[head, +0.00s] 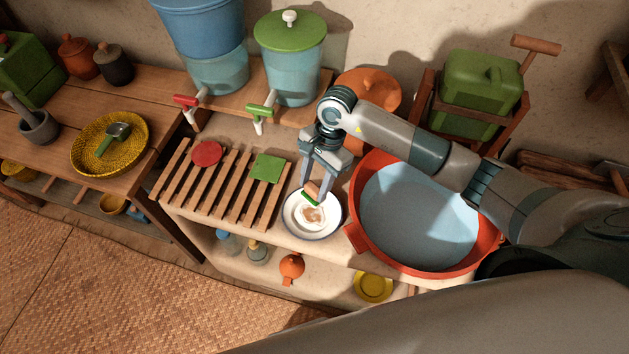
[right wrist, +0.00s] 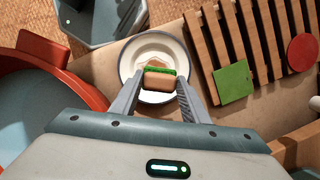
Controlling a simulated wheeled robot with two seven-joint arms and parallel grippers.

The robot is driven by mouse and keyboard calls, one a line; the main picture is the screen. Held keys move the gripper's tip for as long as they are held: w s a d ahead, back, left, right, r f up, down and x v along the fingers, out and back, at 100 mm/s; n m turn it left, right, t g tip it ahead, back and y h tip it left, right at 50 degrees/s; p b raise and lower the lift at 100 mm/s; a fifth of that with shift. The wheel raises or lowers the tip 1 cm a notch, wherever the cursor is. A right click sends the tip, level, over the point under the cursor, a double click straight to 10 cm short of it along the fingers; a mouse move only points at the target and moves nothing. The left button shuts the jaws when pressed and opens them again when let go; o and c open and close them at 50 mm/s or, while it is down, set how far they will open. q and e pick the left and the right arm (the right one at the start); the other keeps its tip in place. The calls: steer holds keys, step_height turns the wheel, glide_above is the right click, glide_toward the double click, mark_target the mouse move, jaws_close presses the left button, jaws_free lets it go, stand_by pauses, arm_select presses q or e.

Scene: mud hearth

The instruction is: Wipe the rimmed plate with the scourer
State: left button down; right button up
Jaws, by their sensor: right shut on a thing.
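The scourer (head: 312,188), a tan block with a green layer underneath, is held between the fingers of my right gripper (head: 315,184). The right wrist view also shows the scourer (right wrist: 160,82) between both fingertips. The rimmed plate (head: 293,226) is white with a dark blue rim and lies on the counter below the gripper. A brown smear shows on its middle, partly hidden by the scourer. The scourer is over the plate's far part; I cannot tell whether it touches. The plate shows in the right wrist view too (right wrist: 151,38). My left gripper is not in view.
A red basin of water (head: 487,258) stands right of the plate, under my right arm. A slatted wooden rack (head: 229,190) with a red disc (head: 207,153) and a green square (head: 267,168) lies to the left. Blue dispensers with taps (head: 290,75) stand behind.

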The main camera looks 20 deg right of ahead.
steer(key=shift+f+b, duration=0.8)
steer(key=shift+f, duration=1.65)
steer(key=shift+f+b, duration=1)
steer(key=shift+b, duration=0.1)
steer(key=shift+s+a, duration=0.1)
steer(key=shift+s, duration=0.05)
steer(key=shift+s+a+r, duration=0.1)
steer(key=shift+s+a, duration=1)
steer(key=shift+s, duration=0.15)
steer(key=shift+b, duration=0.45)
